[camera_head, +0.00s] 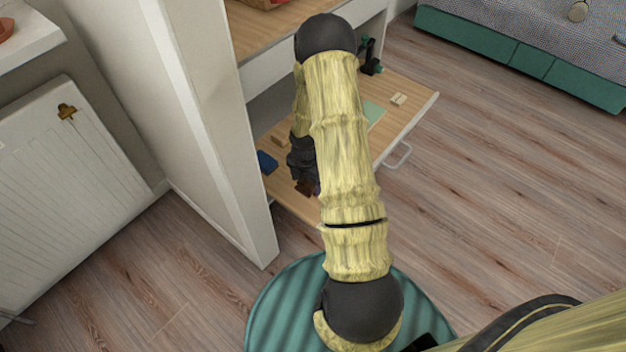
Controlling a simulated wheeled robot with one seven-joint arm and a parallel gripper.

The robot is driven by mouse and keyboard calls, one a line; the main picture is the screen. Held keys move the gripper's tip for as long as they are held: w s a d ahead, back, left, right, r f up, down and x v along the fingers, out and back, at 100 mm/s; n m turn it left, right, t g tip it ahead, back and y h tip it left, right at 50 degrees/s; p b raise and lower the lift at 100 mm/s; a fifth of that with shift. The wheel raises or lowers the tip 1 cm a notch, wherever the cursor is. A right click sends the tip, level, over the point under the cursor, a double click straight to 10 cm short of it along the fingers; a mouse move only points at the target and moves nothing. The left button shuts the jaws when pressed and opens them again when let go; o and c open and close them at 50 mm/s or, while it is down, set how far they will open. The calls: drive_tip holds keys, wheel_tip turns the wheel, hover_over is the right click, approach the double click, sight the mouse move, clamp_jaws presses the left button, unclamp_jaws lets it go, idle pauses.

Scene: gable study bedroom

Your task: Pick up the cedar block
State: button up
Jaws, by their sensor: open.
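My gripper (305,178) is low over the pulled-out wooden drawer or board (410,115), near its left front part, pointing down. A small reddish-brown block (303,188), which looks like the cedar block, shows right at the dark fingertips. The fingers and my arm hide part of it, and I cannot tell whether the fingers touch it. The gripper is open.
A blue item (266,162), a pale wooden piece (279,140), a green sheet (373,111) and a pale block (398,99) lie on the same surface. A white panel (215,130) stands close on the left. Open floor (500,190) lies right.

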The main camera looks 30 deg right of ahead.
sight(306, 184)
drive_tip(key=c, duration=1.1)
drive_tip(key=shift+r, duration=0.1)
wheel_tip(306, 184, up, 10)
drive_tip(key=p, duration=0.5)
